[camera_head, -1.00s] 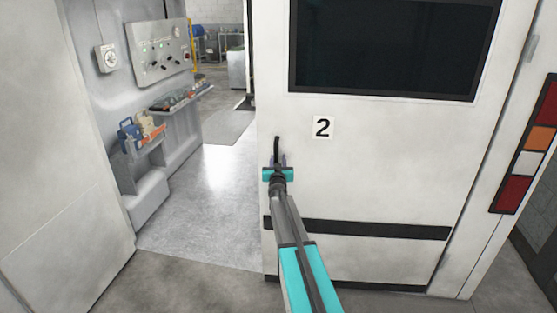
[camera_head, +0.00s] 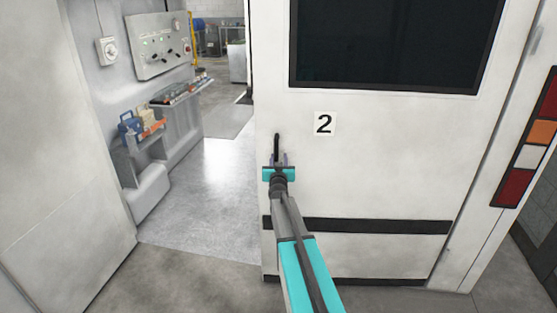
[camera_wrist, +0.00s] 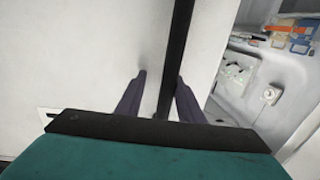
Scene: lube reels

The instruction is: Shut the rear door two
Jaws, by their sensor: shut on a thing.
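In the wrist view my gripper's two fingers (camera_wrist: 158,98) stand on either side of the black handle bar (camera_wrist: 176,55). The exact contact at the fingertips is hard to make out.
Another white panel (camera_head: 60,150) stands at the left. Through the gap show a grey floor (camera_head: 205,195), a control panel (camera_head: 160,45) and a shelf with blue and orange items (camera_head: 142,128). Red and orange lights (camera_head: 540,132) are on the right frame. Grey floor lies in front.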

